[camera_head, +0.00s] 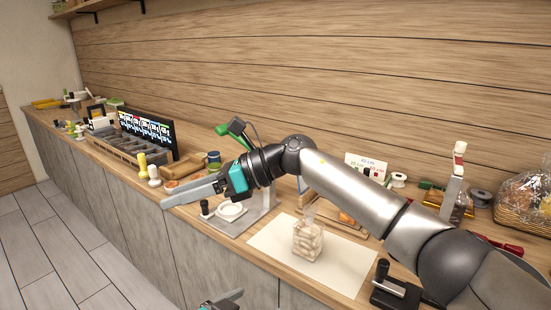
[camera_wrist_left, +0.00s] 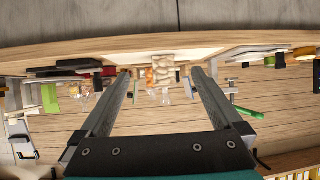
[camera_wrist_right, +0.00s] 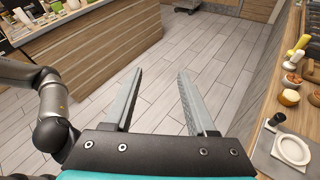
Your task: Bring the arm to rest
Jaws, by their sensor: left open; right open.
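My right arm reaches across the head view from the lower right. Its gripper (camera_head: 168,199) points left above the front edge of the counter, near the round white dish (camera_head: 231,211) on a grey scale-like stand. In the right wrist view this gripper (camera_wrist_right: 160,76) is open and empty, with bare floor seen between its fingers. My left gripper (camera_head: 226,299) only shows in part at the bottom edge of the head view, in front of the counter. In the left wrist view it (camera_wrist_left: 160,76) is open with nothing held, and the counter lies beyond its fingers.
A clear bag of pale pieces (camera_head: 307,241) stands on a cream sheet (camera_head: 345,268) below my right forearm. A divided tray (camera_head: 118,143) and a dark screen (camera_head: 147,133) stand farther left. A wrapped basket (camera_head: 525,205) is at the right. The floor (camera_head: 70,255) is clear.

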